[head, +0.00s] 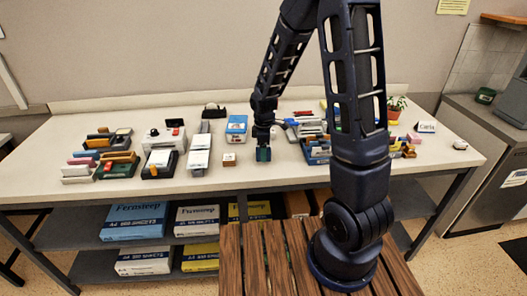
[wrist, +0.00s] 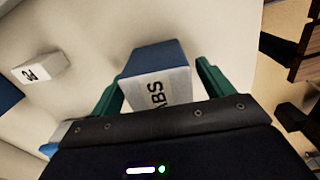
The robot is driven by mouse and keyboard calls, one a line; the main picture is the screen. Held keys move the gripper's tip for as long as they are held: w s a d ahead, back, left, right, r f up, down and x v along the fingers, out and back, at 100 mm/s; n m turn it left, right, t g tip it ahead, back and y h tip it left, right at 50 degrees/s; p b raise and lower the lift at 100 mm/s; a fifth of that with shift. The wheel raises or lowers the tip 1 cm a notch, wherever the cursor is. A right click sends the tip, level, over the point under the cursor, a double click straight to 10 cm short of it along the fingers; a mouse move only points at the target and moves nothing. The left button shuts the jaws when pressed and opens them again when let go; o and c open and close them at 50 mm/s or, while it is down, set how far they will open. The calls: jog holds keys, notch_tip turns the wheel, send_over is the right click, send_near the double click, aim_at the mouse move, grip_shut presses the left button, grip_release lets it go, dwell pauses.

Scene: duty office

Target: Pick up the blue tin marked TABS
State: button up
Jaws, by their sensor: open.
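The tin (wrist: 158,82) is in the wrist view, with a blue face and a pale label on which the letters "ABS" show; the rest of the word is hidden by my gripper body. My gripper (wrist: 160,76) is open, with one green finger on each side of the tin. Whether either finger touches it I cannot tell. In the head view my gripper (head: 263,154) is low over the front middle of the white table, and the tin cannot be clearly made out from the fingers there.
A small pale block (wrist: 40,68) with dark marks lies left of the tin; a small box (head: 229,159) stands left of my gripper in the head view. A blue and white box (head: 236,128) stands behind. Stationery crowds the table's left and right; the front middle is mostly bare.

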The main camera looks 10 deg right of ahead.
jog(key=c, duration=1.1)
jog(key=shift+c, duration=0.2)
